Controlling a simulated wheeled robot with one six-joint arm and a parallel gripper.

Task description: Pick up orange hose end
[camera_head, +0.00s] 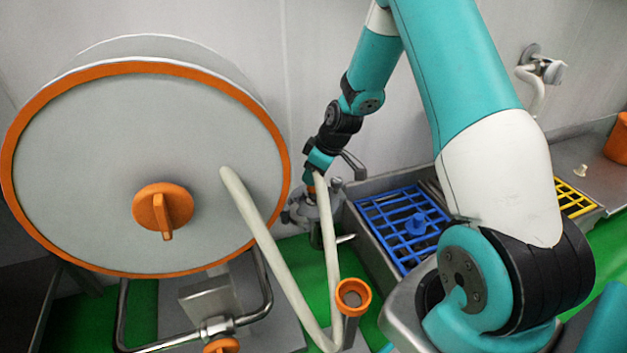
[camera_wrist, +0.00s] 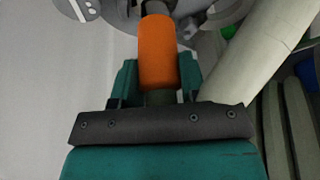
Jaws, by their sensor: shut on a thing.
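The orange hose end (camera_wrist: 157,52) sits between the two teal fingers of my gripper (camera_wrist: 158,80) in the wrist view. My gripper is shut on it. In the head view my gripper (camera_head: 314,176) is small and partly hidden, beside the right edge of the hose reel. The pale hose (camera_head: 262,225) leaves the reel's face, loops down near the floor and rises towards my gripper. The hose (camera_wrist: 262,62) also crosses the right side of the wrist view.
The large grey reel (camera_head: 90,150) with an orange rim and orange knob (camera_head: 163,210) fills the left. A metal fitting (camera_head: 318,215) stands behind my gripper. An orange ring-topped holder (camera_head: 353,296) stands below. A sink with a blue grid (camera_head: 403,226) lies right.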

